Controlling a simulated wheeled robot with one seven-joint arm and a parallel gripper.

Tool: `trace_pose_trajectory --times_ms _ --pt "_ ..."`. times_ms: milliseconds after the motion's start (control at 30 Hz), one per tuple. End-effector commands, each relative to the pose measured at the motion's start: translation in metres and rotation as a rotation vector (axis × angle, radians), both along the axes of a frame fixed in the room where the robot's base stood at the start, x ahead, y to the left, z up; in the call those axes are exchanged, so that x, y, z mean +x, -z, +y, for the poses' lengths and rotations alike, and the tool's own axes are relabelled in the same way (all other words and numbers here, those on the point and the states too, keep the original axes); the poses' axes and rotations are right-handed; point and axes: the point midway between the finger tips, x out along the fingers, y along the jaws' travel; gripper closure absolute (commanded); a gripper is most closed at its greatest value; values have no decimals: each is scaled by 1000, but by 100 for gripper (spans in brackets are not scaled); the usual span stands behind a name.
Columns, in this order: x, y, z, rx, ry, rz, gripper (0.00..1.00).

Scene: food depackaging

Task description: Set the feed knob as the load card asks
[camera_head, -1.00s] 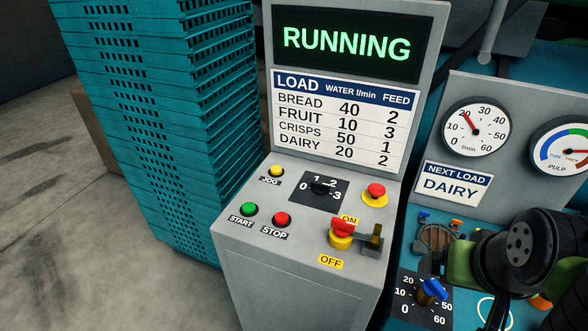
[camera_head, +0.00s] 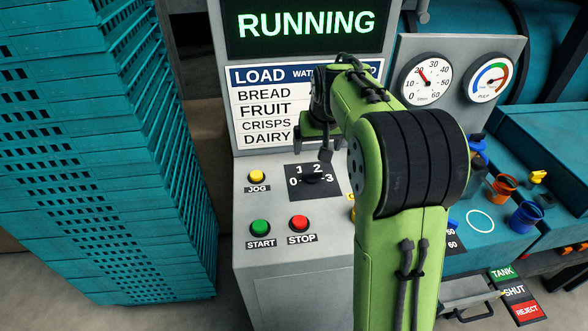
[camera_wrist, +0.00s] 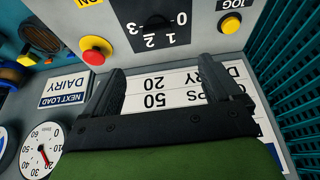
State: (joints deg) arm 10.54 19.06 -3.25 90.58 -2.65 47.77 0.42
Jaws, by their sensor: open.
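The feed knob (camera_head: 312,178) is a dark dial on a black plate marked 0 to 3 on the grey panel. It also shows in the wrist view (camera_wrist: 156,22); I cannot tell which number it points at. The load card (camera_head: 265,110) is above it, its right part hidden by my arm; the earlier frame reads DAIRY, water 20, feed 2. The NEXT LOAD plate (camera_wrist: 65,90) reads DAIRY. My gripper (camera_wrist: 165,78) is open and empty, in front of the card. In the head view my gripper (camera_head: 320,145) is just above the knob, apart from it.
The display (camera_head: 305,25) reads RUNNING. Yellow JOG (camera_head: 257,176), green START (camera_head: 260,228) and red STOP (camera_head: 299,223) buttons surround the knob's left side. A red button (camera_wrist: 96,48) sits beside the dial plate. Stacked teal crates (camera_head: 100,150) stand close at left.

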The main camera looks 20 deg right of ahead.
Motion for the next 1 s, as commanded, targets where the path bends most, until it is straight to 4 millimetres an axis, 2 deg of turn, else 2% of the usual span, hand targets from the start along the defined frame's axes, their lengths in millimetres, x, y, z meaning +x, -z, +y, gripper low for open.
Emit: trace_pose_trajectory --times_ms 400,600,733,1000 --pt "35 94 -7 1 0 6 8" --pt "51 131 -11 1 0 4 8" --pt "55 141 -12 0 0 2 8" --pt "56 141 -12 0 0 1 10"
